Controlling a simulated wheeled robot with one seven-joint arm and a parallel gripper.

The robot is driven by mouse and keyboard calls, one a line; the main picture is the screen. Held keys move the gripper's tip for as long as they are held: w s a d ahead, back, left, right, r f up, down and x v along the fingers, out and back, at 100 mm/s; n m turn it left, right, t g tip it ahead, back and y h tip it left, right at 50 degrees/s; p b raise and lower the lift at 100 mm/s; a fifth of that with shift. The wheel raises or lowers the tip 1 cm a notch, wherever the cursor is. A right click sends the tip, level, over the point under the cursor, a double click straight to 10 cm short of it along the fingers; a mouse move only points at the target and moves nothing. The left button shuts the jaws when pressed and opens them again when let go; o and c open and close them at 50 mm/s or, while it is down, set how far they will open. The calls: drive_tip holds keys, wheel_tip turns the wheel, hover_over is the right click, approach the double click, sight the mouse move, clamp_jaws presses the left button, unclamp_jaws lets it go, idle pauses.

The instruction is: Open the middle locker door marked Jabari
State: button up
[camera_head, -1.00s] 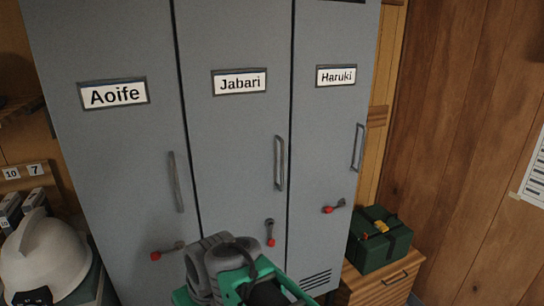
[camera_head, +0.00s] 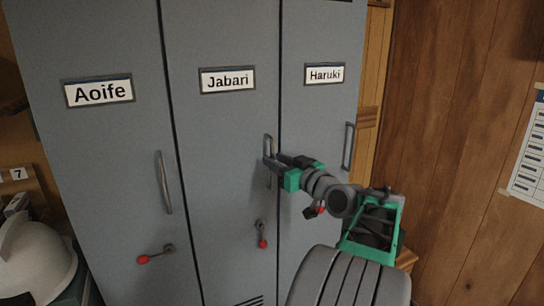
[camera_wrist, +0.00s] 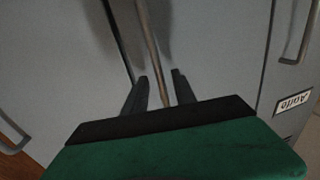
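The grey middle locker door marked Jabari (camera_head: 222,150) stands flush with its neighbours and looks closed. Its upright bar handle (camera_head: 267,148) is near the door's right edge, partly hidden by my gripper. Below it a red-tipped lever (camera_head: 261,234) hangs straight down. My gripper (camera_head: 276,160) is at the handle, reaching in from the right. In the wrist view my gripper (camera_wrist: 157,84) is open, with one dark finger on each side of the handle bar (camera_wrist: 150,42). Gaps show between bar and fingers.
The Aoife door (camera_head: 95,160) is on the left and the Haruki door (camera_head: 318,120) on the right. Their red-tipped levers lie roughly sideways; Haruki's is partly behind my arm. A white helmet (camera_head: 35,262) is at lower left. A wooden wall (camera_head: 450,150) is on the right.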

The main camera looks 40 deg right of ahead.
drive_tip(key=shift+w+d, duration=0.1)
drive_tip(key=shift+w, duration=1.05)
clamp_jaws()
idle(0.5)
